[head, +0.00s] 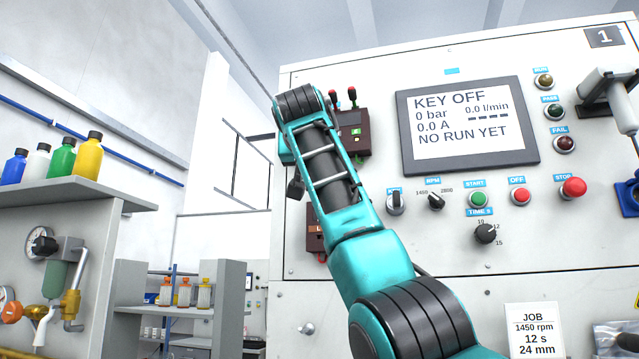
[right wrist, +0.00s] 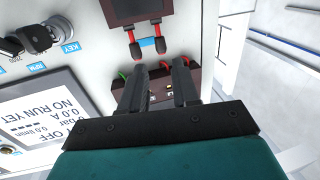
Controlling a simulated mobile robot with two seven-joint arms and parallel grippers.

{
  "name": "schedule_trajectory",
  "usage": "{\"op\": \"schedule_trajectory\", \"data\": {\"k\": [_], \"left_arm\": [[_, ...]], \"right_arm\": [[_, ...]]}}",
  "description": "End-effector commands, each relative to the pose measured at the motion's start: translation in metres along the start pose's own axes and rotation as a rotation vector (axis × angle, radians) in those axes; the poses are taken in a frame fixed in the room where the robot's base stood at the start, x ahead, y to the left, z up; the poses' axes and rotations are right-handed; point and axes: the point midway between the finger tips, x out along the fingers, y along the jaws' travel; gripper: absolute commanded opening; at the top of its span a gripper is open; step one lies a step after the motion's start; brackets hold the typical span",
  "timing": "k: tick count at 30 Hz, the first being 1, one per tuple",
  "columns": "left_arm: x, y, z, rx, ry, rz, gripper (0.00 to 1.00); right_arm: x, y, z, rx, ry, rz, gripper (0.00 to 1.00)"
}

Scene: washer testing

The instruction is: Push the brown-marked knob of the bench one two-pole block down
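A second dark block (head: 315,232) lower down is mostly hidden by that arm. The right wrist view is upside down; one block (right wrist: 190,75) lies behind my right gripper's fingertips (right wrist: 160,65), and the other block (right wrist: 138,10) is at the top edge with two knobs (right wrist: 147,48). Brown marking is too small to tell. My left gripper is out of view.
The screen (head: 466,125) reads KEY OFF. A key switch (head: 396,203), RPM knob (head: 437,202) and push buttons (head: 520,196) sit below it. A grey shelf (head: 60,190) with coloured bottles stands at left. Open room lies left of the panel.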

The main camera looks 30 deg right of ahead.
Motion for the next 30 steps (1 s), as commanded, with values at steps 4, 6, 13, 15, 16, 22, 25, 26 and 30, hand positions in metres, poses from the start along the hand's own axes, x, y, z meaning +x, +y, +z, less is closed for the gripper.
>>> {"op": "schedule_trajectory", "data": {"k": [4, 6, 13, 15, 16, 22, 25, 26, 30], "left_arm": [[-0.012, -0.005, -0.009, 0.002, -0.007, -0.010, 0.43], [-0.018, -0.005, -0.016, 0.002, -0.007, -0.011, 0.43], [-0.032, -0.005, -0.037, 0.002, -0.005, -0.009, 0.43], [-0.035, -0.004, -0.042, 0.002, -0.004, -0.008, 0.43], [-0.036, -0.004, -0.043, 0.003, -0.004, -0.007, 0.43], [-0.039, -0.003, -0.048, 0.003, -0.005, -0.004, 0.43], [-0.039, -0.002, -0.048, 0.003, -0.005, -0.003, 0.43], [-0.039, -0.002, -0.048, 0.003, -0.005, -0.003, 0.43], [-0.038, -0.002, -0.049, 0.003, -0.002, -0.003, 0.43]], "right_arm": [[0.033, 0.001, -0.004, -0.002, -0.006, 0.003, 0.30], [0.048, 0.001, -0.005, -0.002, -0.006, 0.003, 0.30], [0.089, 0.001, -0.004, -0.001, -0.004, 0.001, 0.30], [0.097, 0.000, -0.004, 0.000, -0.003, 0.001, 0.30], [0.099, 0.000, -0.003, 0.000, -0.003, 0.001, 0.30], [0.109, 0.000, -0.001, 0.000, -0.001, 0.000, 0.30], [0.110, 0.000, 0.000, 0.000, 0.000, 0.000, 0.30], [0.110, 0.000, 0.001, 0.000, 0.000, 0.000, 0.30], [0.110, 0.000, 0.001, 0.000, 0.000, 0.000, 0.30]]}}
